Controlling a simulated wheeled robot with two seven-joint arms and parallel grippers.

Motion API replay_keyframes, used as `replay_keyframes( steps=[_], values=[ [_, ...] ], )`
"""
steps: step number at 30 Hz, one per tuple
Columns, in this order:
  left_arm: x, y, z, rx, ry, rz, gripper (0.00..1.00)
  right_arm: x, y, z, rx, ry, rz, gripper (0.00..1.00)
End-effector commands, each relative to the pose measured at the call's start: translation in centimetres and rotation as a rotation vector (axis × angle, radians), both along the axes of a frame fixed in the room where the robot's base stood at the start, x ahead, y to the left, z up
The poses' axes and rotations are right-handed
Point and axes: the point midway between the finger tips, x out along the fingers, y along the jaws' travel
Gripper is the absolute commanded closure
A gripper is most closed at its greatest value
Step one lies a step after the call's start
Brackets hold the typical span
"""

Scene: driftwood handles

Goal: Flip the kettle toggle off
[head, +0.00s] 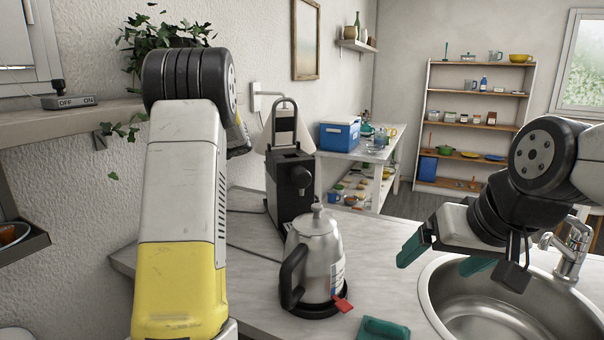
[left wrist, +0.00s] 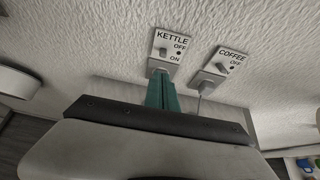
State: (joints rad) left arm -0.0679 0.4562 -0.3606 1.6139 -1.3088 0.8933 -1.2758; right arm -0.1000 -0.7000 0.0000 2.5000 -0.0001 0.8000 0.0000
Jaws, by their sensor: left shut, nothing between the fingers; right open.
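The kettle toggle is on a pale wall plate (left wrist: 168,47) marked KETTLE, with OFF above and ON below, in the left wrist view. Its small lever (left wrist: 163,53) looks tilted, but I cannot tell its setting for sure. My left gripper (left wrist: 162,78) is shut and empty, its teal fingertips at the lower edge of this plate; contact is unclear. In the head view, my left arm hides that gripper. The steel kettle (head: 316,259) stands upright on its black base on the counter. My right gripper (head: 444,259) is open and empty over the sink's left edge.
A similar COFFEE switch plate (left wrist: 224,63) is just right of the kettle plate. A black coffee machine (head: 291,185) stands behind the kettle. Another OFF/ON switch box (head: 70,101) sits on the left ledge. The sink (head: 500,310) and a teal block (head: 383,329) are at the front right.

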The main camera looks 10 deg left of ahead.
Motion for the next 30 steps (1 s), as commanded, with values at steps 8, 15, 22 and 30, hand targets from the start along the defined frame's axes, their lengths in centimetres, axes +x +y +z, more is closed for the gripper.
replay_keyframes(
  steps=[8,15,22,30],
  values=[
    [-6.3,-5.4,0.6,-0.354,-0.304,0.198,1.00,0.0,0.0,0.0,0.000,0.000,0.000,0.11],
    [-13.9,-14.2,0.9,-0.783,-0.606,0.491,1.00,0.0,0.0,0.0,0.000,0.000,0.000,0.11],
    [-21.5,-23.2,1.2,-1.155,-0.799,0.817,1.00,0.0,0.0,0.0,0.000,0.000,0.000,0.11],
    [-29.6,-31.9,0.7,-1.486,-0.898,1.219,1.00,0.0,0.0,0.0,0.000,0.000,0.000,0.11]
  ],
)
